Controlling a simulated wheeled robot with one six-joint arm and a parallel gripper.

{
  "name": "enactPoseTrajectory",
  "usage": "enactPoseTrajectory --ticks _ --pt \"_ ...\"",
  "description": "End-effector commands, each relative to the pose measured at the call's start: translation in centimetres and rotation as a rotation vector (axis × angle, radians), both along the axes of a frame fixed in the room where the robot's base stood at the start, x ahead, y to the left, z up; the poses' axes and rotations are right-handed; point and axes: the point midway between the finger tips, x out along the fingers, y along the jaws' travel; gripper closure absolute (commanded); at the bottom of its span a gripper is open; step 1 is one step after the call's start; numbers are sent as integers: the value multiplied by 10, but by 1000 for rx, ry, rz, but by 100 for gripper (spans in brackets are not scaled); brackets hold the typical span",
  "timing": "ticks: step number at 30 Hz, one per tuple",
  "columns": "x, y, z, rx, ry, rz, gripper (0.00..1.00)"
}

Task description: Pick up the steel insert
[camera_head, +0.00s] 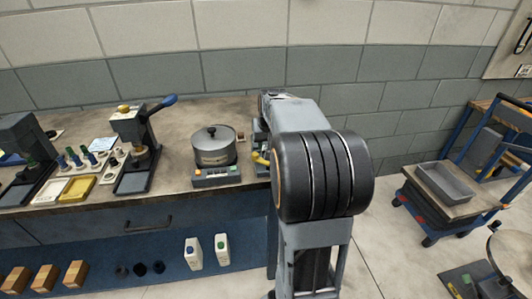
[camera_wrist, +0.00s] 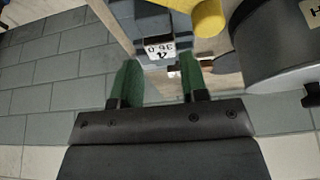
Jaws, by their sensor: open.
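I cannot make out the steel insert for certain. In the wrist view, a small pale, shiny piece (camera_wrist: 174,70) shows between and beyond my fingertips, too small to identify. My gripper (camera_wrist: 158,72) has two green fingers that stand apart with nothing held between them. Just beyond them is a dark blue-grey block (camera_wrist: 150,22) with a white label (camera_wrist: 160,48).
A yellow cylinder (camera_wrist: 208,16) adjoins the block. A dark round pot (camera_wrist: 275,50) stands close at right in the wrist view; it also shows in the head view (camera_head: 214,151). A lever press (camera_head: 133,125) stands further left. A trolley with a grey tray (camera_head: 447,193) stands right.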

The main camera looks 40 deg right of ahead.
Motion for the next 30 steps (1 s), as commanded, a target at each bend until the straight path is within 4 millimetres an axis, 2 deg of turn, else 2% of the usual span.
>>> enactPoseTrajectory --ticks 3,9,19,30 --pt "5 -1 -18 2 5 1 60" --pt "12 -4 -38 1 2 0 60" --pt "14 -5 -42 0 1 0 60" --pt "14 -5 -41 0 0 0 94"
